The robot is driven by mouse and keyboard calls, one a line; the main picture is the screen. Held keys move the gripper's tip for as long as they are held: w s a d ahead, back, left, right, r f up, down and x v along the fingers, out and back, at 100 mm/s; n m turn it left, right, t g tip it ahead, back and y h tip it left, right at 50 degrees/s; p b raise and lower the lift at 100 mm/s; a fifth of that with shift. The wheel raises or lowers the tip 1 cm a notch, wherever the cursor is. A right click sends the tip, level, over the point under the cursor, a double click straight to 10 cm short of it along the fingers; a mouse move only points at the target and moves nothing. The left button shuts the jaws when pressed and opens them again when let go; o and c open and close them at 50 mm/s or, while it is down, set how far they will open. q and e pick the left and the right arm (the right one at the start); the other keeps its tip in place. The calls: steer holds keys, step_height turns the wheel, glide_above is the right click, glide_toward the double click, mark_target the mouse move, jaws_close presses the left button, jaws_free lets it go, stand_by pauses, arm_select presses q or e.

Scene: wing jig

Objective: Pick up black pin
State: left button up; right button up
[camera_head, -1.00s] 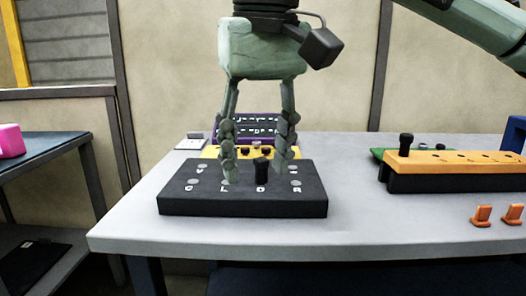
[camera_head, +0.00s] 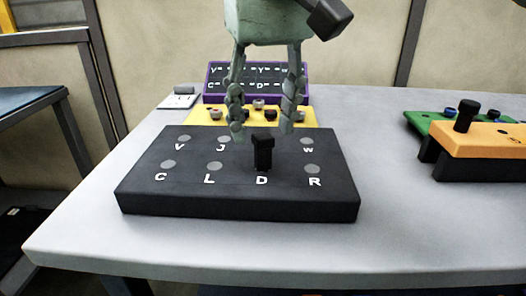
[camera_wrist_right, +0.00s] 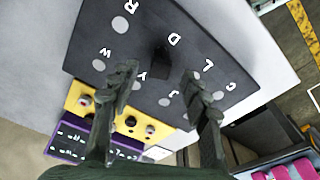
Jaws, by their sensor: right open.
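The black pin (camera_head: 263,152) stands upright in the black board (camera_head: 160,208), just behind the letter D. In the right wrist view the pin (camera_wrist_right: 160,62) shows ahead of the fingertips, dark against the board. My right gripper (camera_head: 262,135) comes down from above with its fingers open, one on each side of the pin in the head view. In the wrist view the fingertips (camera_wrist_right: 160,72) are spread wide with nothing between them. I cannot tell the exact height of the fingertips over the board. My left gripper is not in view.
A yellow board (camera_head: 210,116) with several knobs and a purple-framed panel (camera_head: 214,97) sit behind the black board. An orange block (camera_head: 480,138) with another black pin (camera_head: 466,115) and a green board (camera_head: 424,120) are at the right. The grey table (camera_head: 390,220) between is clear.

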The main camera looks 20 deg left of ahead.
mark_target(263, 135)
step_height(263, 135, down, 3)
steer(key=shift+w+a+f, duration=0.1)
steer(key=shift+f, duration=0.05)
steer(key=shift+c, duration=0.4)
jaws_close()
